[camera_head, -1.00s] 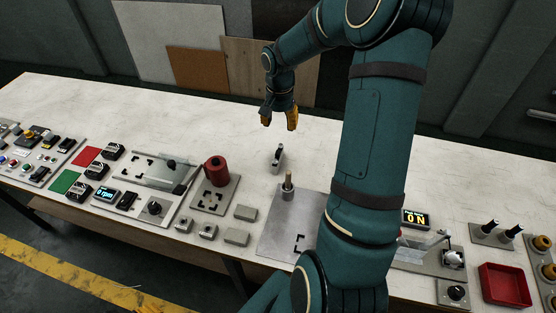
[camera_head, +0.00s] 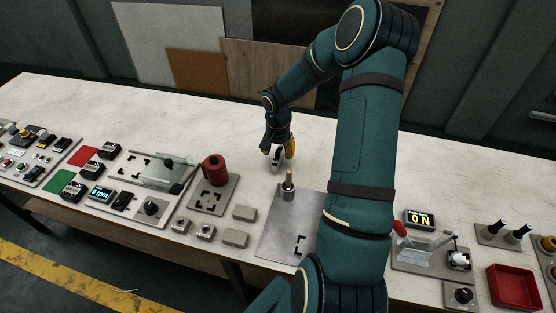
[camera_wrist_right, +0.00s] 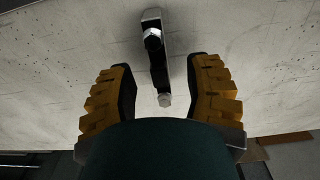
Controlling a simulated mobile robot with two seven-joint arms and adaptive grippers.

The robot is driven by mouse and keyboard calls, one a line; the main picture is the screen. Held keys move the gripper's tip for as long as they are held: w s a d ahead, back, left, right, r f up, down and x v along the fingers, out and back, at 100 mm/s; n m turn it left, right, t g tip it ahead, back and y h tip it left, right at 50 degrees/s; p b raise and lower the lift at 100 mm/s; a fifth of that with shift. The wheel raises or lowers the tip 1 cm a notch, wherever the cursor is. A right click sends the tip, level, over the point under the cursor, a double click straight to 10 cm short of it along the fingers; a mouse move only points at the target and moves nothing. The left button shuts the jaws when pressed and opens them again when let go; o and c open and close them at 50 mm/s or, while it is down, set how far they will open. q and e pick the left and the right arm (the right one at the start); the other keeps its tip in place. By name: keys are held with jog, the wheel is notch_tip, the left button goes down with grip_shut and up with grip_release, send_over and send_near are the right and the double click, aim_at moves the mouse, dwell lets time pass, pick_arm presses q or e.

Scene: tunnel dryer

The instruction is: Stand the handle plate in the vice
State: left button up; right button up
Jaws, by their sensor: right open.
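A small narrow metal piece with a bolt head (camera_wrist_right: 153,40), which looks like the handle plate, is on the white bench. In the head view it (camera_head: 277,166) is partly covered by my right gripper (camera_head: 278,153). My right gripper is open just above it. In the right wrist view the piece lies between and beyond the two yellow-and-black fingers (camera_wrist_right: 160,78), with no finger clearly touching it. A grey fixture with a knob (camera_head: 433,262) stands right of my arm and may be the vice; I cannot tell for sure. My left gripper is out of view.
A metal plate with a peg (camera_head: 276,232) lies in front of the piece. A red cylinder on a plate (camera_head: 214,170) and small grey blocks (camera_head: 236,238) are left. A force display (camera_head: 419,219) and a red tray (camera_head: 513,287) are right. The bench behind is clear.

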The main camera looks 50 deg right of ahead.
jog(key=shift+f, duration=0.6)
grip_shut()
